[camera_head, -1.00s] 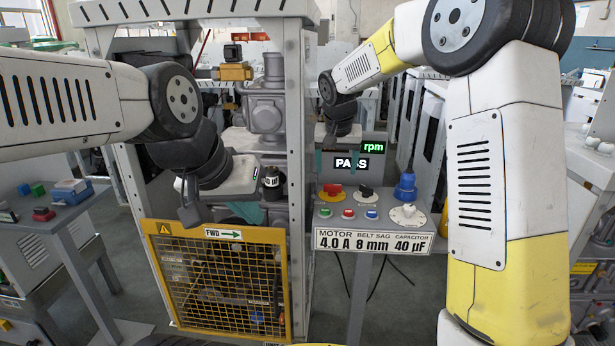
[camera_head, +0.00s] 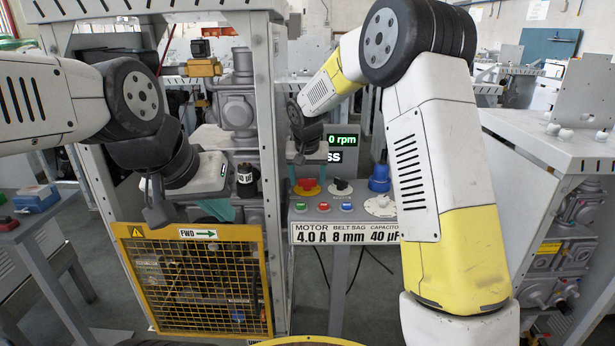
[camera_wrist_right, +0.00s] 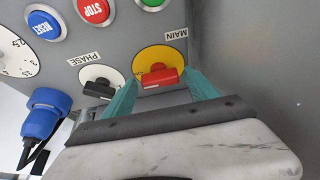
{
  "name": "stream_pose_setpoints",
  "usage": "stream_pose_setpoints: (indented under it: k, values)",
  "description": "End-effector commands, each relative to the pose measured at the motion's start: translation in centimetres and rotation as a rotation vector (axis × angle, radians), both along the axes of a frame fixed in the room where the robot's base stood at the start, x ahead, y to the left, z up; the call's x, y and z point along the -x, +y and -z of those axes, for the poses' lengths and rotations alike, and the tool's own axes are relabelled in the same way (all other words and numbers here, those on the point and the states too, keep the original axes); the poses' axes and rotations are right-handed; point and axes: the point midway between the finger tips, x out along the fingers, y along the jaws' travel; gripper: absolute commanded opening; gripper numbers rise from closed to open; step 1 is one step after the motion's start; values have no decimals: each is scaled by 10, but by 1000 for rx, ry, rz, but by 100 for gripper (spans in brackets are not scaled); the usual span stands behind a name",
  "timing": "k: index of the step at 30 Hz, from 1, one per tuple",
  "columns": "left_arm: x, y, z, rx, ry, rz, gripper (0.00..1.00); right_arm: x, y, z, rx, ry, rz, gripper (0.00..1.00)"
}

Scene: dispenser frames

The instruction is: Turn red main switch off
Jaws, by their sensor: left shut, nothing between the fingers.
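The red main switch (camera_head: 306,187) sits on a yellow disc at the left of the grey control panel (camera_head: 344,213). In the right wrist view the red switch (camera_wrist_right: 160,76) shows its handle lying roughly across the picture, beside the MAIN label. My right gripper (camera_wrist_right: 161,84) is open, with a teal finger on each side of the switch; I cannot tell whether they touch it. My left gripper (camera_head: 216,208) is shut and empty above the yellow mesh guard (camera_head: 195,230).
A black phase knob (camera_wrist_right: 99,81) is close beside the right gripper's finger. Reset, stop and green buttons and a capacitor dial (camera_head: 381,206) share the panel. A blue plug (camera_head: 379,178) stands at its back right. A lit rpm display (camera_head: 344,141) is partly hidden.

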Motion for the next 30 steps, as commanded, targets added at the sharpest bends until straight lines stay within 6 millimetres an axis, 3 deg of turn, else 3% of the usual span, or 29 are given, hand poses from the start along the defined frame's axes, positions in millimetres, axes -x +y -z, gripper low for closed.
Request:
stream_pose_setpoints:
  k: [1,8,20,30]
  values:
    - [0,0,0,0,0,0,0,0,0,0,0,0,0,55]
    - [0,0,0,0,0,0,0,0,0,0,0,0,0,10]
    - [0,0,0,0,0,0,0,0,-1,0,-1,1,-82,10]
    - [0,0,0,0,0,0,0,0,-5,0,-3,2,-352,10]
